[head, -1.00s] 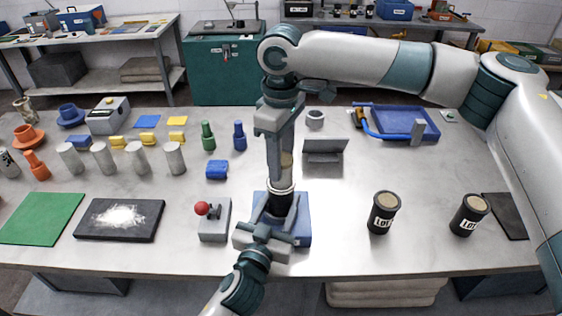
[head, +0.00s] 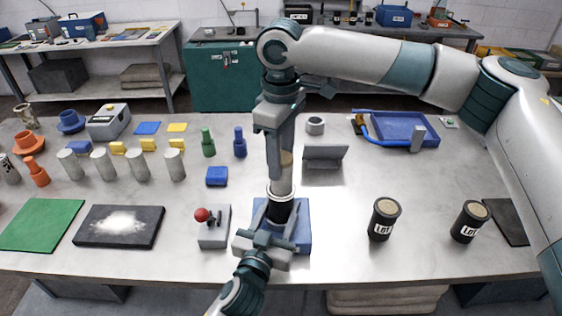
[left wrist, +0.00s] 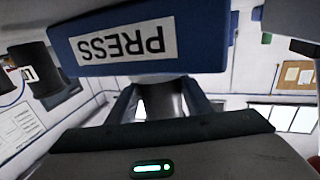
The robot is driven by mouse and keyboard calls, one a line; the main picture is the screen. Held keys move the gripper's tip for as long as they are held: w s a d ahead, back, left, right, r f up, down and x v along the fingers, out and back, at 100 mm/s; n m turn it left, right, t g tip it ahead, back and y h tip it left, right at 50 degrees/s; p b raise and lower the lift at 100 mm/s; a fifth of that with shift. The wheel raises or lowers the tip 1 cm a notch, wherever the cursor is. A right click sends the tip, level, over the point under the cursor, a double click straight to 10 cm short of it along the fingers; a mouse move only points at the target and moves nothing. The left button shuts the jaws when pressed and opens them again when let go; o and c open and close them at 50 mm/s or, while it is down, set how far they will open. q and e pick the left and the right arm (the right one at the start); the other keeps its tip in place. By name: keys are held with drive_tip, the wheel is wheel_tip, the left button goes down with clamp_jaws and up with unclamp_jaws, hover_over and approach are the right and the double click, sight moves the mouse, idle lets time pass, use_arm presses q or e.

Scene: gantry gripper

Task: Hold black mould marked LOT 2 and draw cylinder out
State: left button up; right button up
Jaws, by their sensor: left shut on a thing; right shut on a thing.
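A black mould (head: 280,211) stands upright on the blue press base (head: 301,222) at the front middle. No lot number can be read on it. My left gripper (head: 277,224) comes from the front edge and is shut around the mould; the left wrist view shows the mould (left wrist: 162,98) between the fingers, beside the blue base marked PRESS (left wrist: 200,42). A pale grey cylinder (head: 282,187) with a tan upper part stands up out of the mould's mouth. My right gripper (head: 284,160) points down from above and is shut on the cylinder's upper part, partly hiding it.
Two black moulds with LOT labels, one nearer (head: 385,219) and one farther right (head: 470,221), stand clear. A lever box with a red knob (head: 213,226) is close left of the base. A grey stand (head: 324,160) is behind right. The front right table is mostly free.

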use_arm(q)
drive_tip(key=shift+f, duration=0.1)
use_arm(e)
drive_tip(key=shift+r, duration=0.5)
drive_tip(key=shift+r, duration=0.2)
drive_tip(key=shift+r, duration=1.3)
drive_tip(key=shift+r, duration=0.15)
drive_tip(key=shift+r, duration=1.35)
use_arm(q)
drive_tip(key=o, duration=1.1)
drive_tip(key=shift+v, duration=6)
